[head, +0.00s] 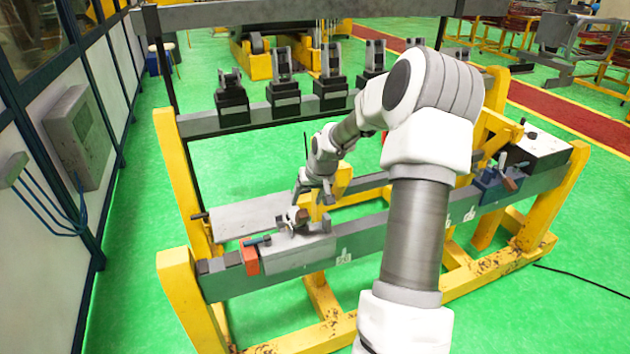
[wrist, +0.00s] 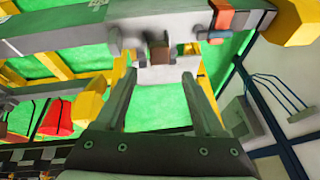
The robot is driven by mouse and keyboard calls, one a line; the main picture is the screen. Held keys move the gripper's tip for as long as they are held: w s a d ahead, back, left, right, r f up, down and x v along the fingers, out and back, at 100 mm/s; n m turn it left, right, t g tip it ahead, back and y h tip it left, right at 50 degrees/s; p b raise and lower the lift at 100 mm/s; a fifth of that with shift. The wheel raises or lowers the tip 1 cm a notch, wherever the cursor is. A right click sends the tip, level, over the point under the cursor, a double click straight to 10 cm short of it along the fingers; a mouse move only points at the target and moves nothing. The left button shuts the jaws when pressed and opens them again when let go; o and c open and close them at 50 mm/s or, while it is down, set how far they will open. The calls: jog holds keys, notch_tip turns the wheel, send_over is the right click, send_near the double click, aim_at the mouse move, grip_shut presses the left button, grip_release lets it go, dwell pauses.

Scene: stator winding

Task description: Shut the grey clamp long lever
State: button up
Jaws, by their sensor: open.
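The grey clamp sits on a grey block (head: 290,256) at the left end of the front beam. Its upper parts (head: 284,224) are small and partly hidden by my gripper in the head view. In the wrist view the clamp (wrist: 158,72) lies just beyond the fingertips, with a brown piece (wrist: 159,54) in its middle. I cannot clearly make out the long lever or its angle. My gripper (wrist: 159,76) is open, with nothing between its fingers. In the head view my gripper (head: 301,198) hangs close above the clamp; contact cannot be told.
An orange-red block (head: 250,257) with a blue-handled lever (head: 257,240) stands left of the clamp. A blue fixture (head: 492,187) stands on the beam to the right. Several black fixtures (head: 284,88) line the back beam. Yellow posts (head: 181,285) bound the frame.

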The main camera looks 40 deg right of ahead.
jog(key=v, duration=1)
jog(key=shift+r, duration=0.1)
